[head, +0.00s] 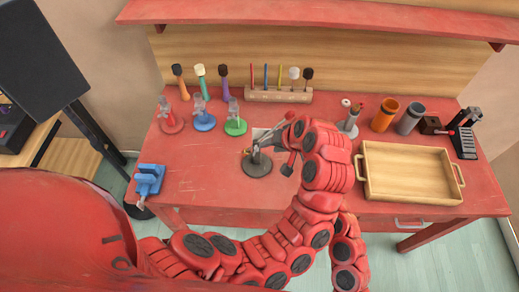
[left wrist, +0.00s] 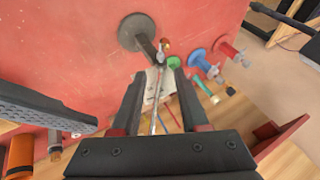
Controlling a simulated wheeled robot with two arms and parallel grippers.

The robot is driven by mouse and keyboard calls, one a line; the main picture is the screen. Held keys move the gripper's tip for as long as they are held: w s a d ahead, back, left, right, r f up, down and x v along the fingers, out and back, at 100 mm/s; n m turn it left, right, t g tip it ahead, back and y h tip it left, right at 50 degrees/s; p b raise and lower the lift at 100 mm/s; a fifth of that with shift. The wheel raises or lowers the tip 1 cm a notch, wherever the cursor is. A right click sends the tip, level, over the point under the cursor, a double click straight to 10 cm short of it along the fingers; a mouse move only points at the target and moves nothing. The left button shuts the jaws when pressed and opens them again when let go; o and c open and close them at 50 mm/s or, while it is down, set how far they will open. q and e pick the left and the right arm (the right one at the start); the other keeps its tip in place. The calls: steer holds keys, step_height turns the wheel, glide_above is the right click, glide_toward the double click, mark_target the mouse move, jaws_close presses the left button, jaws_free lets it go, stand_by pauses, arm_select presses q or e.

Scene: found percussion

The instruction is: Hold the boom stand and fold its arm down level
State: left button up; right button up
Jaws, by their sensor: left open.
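The boom stand (head: 257,167) stands on the red table, a dark round base with a short post and a thin metallic arm. In the left wrist view its base (left wrist: 131,38) is at the top, with a copper-coloured knob near the joint. The boom arm (left wrist: 156,108) runs between the fingers of my left gripper (left wrist: 159,75), which are open on either side of it. In the head view the left gripper (head: 272,139) is above and right of the base, partly hidden by my wrist. The arm looks tilted; its exact angle is unclear. My right gripper is not seen.
Red, blue and green stands (head: 203,118) are left of the boom stand. A wooden rack (head: 279,96) of mallets is behind it. A wooden tray (head: 455,197), cups (head: 384,116) and a blue vise (head: 149,180) are on the table. The front left surface is clear.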

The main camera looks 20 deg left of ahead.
mark_target(254, 151)
arm_select(q)
steer(key=x, duration=1.4)
steer(key=shift+w+a, duration=0.1)
steer(key=shift+a, duration=0.05)
steer(key=shift+f, duration=0.15)
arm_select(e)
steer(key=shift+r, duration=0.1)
